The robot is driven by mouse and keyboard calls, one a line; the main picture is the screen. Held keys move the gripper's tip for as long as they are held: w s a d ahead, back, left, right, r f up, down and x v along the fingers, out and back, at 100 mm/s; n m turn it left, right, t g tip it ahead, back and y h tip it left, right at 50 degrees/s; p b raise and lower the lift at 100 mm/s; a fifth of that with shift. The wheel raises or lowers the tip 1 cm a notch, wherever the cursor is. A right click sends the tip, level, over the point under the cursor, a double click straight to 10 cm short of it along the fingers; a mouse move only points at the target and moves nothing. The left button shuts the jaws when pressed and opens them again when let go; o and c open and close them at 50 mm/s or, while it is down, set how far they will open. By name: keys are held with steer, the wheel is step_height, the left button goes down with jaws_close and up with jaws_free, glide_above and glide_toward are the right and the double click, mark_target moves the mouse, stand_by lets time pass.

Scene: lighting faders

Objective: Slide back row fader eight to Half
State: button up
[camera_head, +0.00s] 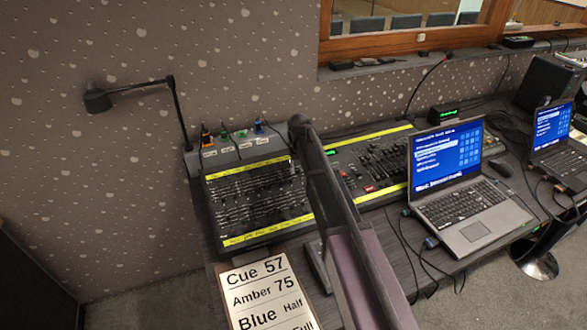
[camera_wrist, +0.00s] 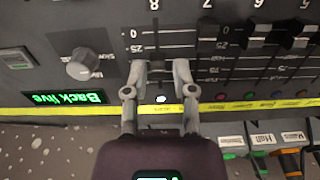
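Back row fader eight's track (camera_wrist: 155,30) runs below an upside-down number 8 in the wrist view. My gripper (camera_wrist: 159,70) is over the lower end of this track, near the yellow strip, with its fingertips apart, one on each side. I cannot make out the fader's cap or whether a finger touches it. A small white light (camera_wrist: 161,99) shows between the fingers. In the head view the fader desk (camera_head: 250,240) stands at the left of the table, and my arm hides part of its right side and my gripper.
Neighbouring fader caps (camera_wrist: 207,28) stand close to the right in the wrist view. A knob (camera_wrist: 85,64) and a green "Back live" display (camera_wrist: 65,98) are to the left. A cue card (camera_head: 262,290), a second desk (camera_head: 372,165) and a laptop (camera_head: 445,160) are nearby.

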steer(key=shift+r+p, duration=0.85)
steer(key=shift+r, duration=0.2)
steer(key=shift+r, duration=0.1)
step_height(320, 180, up, 7)
steer(key=p, duration=0.7)
steer(key=shift+w, duration=0.15)
stand_by(0.9)
